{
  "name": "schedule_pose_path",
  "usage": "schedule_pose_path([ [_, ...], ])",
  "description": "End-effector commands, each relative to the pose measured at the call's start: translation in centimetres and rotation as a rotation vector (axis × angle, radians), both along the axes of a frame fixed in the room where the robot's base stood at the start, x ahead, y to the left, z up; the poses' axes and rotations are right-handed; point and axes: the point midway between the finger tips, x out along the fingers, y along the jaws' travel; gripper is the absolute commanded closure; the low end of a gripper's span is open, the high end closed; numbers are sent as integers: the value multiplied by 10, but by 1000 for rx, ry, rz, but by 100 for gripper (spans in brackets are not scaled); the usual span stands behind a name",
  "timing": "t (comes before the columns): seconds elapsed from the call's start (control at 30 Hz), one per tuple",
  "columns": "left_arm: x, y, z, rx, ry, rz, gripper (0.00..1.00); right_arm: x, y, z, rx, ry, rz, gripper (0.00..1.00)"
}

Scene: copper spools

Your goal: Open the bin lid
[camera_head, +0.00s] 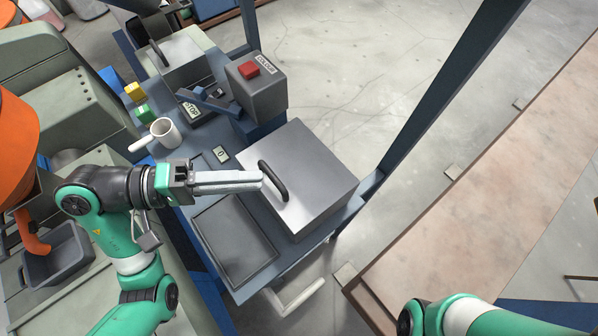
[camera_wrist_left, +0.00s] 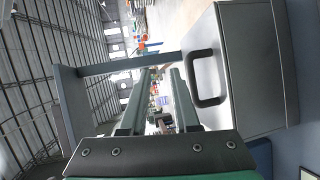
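The bin (camera_head: 312,172) is a grey metal box with a flat, closed lid and a black bar handle (camera_head: 273,180) on the lid's left side. My left gripper (camera_head: 258,181) reaches in from the left, its fingertips close to the handle. In the left wrist view the two fingers (camera_wrist_left: 163,76) stand apart with nothing between them. There the handle (camera_wrist_left: 208,98) lies just right of the right finger, beside the gripper and not between the fingers. I cannot tell whether they touch. My right gripper is out of view; only part of that arm shows at the bottom right.
A dark shallow tray (camera_head: 235,243) lies left of the bin. A second handled box (camera_head: 190,58) is farther back.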

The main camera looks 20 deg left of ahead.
Motion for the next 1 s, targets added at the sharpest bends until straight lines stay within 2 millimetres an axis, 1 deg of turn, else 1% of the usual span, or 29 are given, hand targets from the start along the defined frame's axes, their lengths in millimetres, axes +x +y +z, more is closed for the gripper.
schedule_pose_path([
  [0.03, -1, 21, -37, -25, 35, 64, 70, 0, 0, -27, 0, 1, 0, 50],
  [0.07, -2, 28, -43, -32, 43, 86, 70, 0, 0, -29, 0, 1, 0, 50],
  [0.13, -3, 39, -48, -41, 52, 119, 70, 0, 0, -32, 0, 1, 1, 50],
  [0.2, -3, 43, -46, -40, 49, 130, 70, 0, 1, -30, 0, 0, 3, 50],
  [0.33, -1, 40, -43, -42, 50, 127, 70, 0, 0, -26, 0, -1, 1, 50],
  [0.47, 7, 27, -44, -44, 52, 122, 70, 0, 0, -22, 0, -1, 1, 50],
  [0.8, 47, -33, -57, -42, 50, 121, 70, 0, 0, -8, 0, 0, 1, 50],
  [0.9, 56, -44, -60, -42, 49, 122, 70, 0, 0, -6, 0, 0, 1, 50],
  [1.0, 60, -51, -62, -43, 47, 124, 70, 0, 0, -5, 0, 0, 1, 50],
])
